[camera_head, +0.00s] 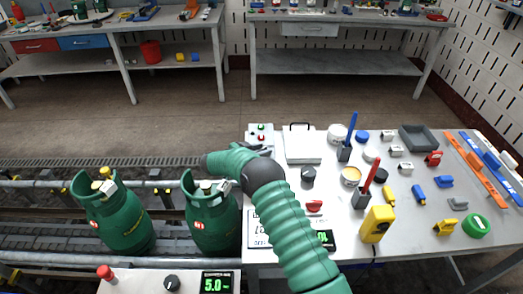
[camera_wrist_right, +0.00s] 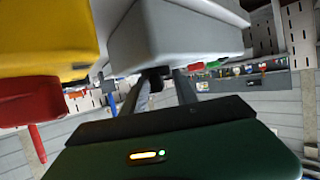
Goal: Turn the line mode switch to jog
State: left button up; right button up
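In the right wrist view, a grey box (camera_wrist_right: 178,38) fills the upper middle, with a dark knob-like part (camera_wrist_right: 155,73) at its lower edge. I take this part for the mode switch; its markings and setting cannot be read. My right gripper (camera_wrist_right: 160,82) points at it, fingers apart on either side of the dark part. Contact cannot be made out. My left gripper is not in view.
A yellow box (camera_wrist_right: 45,38) with a red part (camera_wrist_right: 30,100) sits left of the grey box. Green gas cylinders (camera_head: 212,218) stand on the conveyor (camera_head: 165,190). A black knob (camera_head: 171,283) and a 5.0 display (camera_head: 217,284) are in front. The table (camera_head: 415,240) at right is cluttered.

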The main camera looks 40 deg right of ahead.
jog(key=shift+r, duration=0.15)
jog(key=shift+a+r, duration=0.15)
jog(key=shift+a, duration=0.15)
jog(key=v, duration=1.6)
